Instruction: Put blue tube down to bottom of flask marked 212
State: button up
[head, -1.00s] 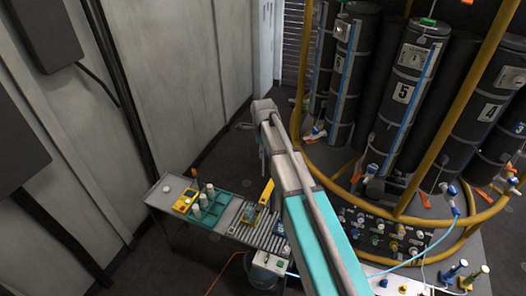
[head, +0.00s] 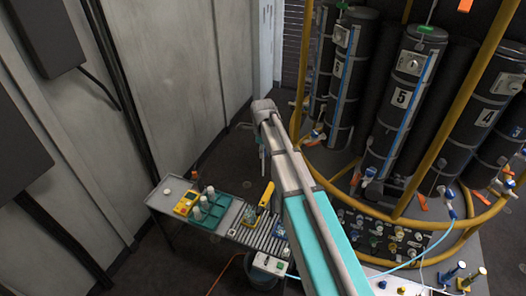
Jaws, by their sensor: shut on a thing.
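A thin light-blue tube (head: 421,259) curves across the lower right from the round machine toward my arm, which hides part of it. A short blue piece also shows left of the arm by the white box. Several small pale bottles (head: 204,208) stand in a teal tray (head: 226,200) on the side table. No marking 212 is readable, so I cannot tell which vessel is the flask. My arm reaches up to its elbow and folds down behind itself. My gripper, and anything in it, is hidden.
The narrow side table (head: 153,199) has a yellow tray (head: 184,207), a roller strip and a yellow upright object (head: 266,194). A white box (head: 270,264) sits over a grey bucket below. Tall dark cylinders (head: 398,110) stand behind yellow rails (head: 440,125) at right. A wall closes the left.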

jog(key=shift+f, duration=0.1)
jog(key=d+f+n+b, duration=0.3)
jog(key=f+b, duration=0.7)
jog(key=d+f+n+b, duration=0.3)
jog(key=f+b, duration=0.7)
jog(key=d+f+n+b, duration=0.3)
jog(key=d+f+b, duration=0.1)
jog(key=f+b, duration=0.7)
jog(key=shift+s, duration=0.35)
jog(key=shift+d+r, duration=0.1)
jog(key=shift+f, duration=0.2)
jog(key=shift+f+b, duration=1.55)
jog(key=shift+b, duration=0.25)
